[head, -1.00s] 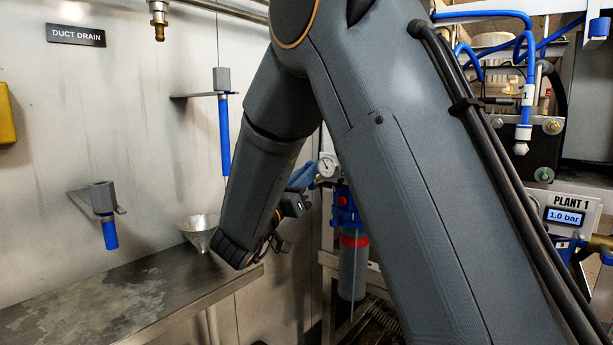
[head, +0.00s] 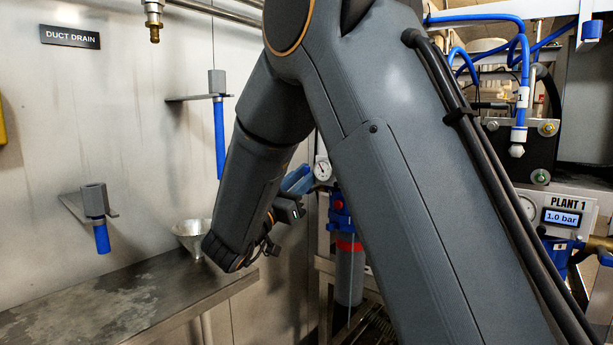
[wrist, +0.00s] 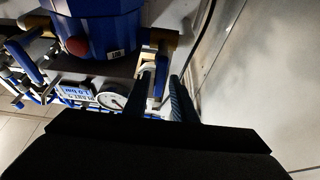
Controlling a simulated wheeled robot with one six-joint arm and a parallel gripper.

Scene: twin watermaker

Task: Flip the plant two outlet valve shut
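My gripper (head: 297,180) shows in the head view beyond the forearm, with blue fingers pointing away near a round gauge. In the wrist view my two fingers (wrist: 164,92) stand apart. A blue valve lever (wrist: 161,78) hangs below a brass fitting (wrist: 166,38) and shows between or just beyond the fingers. I cannot tell whether they touch it. The fitting is on the right side of a blue filter head (wrist: 98,30) with a red button. A display (wrist: 78,92) and a white gauge (wrist: 112,96) lie left of the fingers; its plant number is hard to read.
Another blue lever (wrist: 25,62) is on the filter's left side. A metal wall (wrist: 260,70) is close on the right in the wrist view. In the head view, a steel bench (head: 120,295) and a funnel (head: 190,235) stand left of my gripper; the Plant 1 panel (head: 566,215) is right.

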